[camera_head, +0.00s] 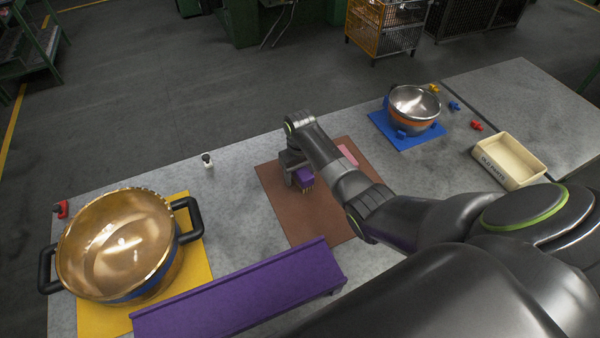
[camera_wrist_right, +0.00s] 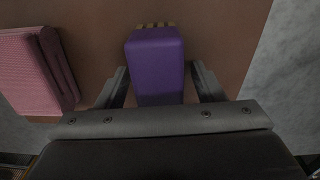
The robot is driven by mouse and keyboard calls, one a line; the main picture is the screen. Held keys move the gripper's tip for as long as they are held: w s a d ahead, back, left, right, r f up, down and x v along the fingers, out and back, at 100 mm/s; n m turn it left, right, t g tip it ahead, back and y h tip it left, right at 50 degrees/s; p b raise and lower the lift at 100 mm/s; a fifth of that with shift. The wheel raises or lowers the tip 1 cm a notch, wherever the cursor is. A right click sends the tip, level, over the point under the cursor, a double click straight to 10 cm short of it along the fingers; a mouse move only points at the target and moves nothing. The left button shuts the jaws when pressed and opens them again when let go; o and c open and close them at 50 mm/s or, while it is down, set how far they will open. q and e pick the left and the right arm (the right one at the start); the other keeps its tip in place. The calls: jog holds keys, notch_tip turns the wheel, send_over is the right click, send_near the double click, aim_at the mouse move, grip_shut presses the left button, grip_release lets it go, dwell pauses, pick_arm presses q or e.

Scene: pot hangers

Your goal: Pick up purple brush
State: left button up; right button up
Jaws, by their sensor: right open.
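The purple brush (camera_head: 304,178) lies on a brown mat (camera_head: 290,212) near the middle of the table. In the right wrist view the purple brush (camera_wrist_right: 155,62) sits between the two open fingers, with its tan bristles showing at the far end. My right gripper (camera_head: 298,172) is low over the mat around the brush; it also shows in the right wrist view (camera_wrist_right: 160,88). My left gripper is not in view.
A purple shelf (camera_head: 240,291) stands in front. A gold pot (camera_head: 118,245) is at left, a silver pot (camera_head: 414,103) at the back right, and a cream bin (camera_head: 508,161) at right. Bare table (camera_head: 232,195) shows left of the mat.

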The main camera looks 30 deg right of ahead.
jog(key=c, duration=1.1)
jog(key=shift+r+b, duration=0.45)
jog(key=shift+r, duration=4.65)
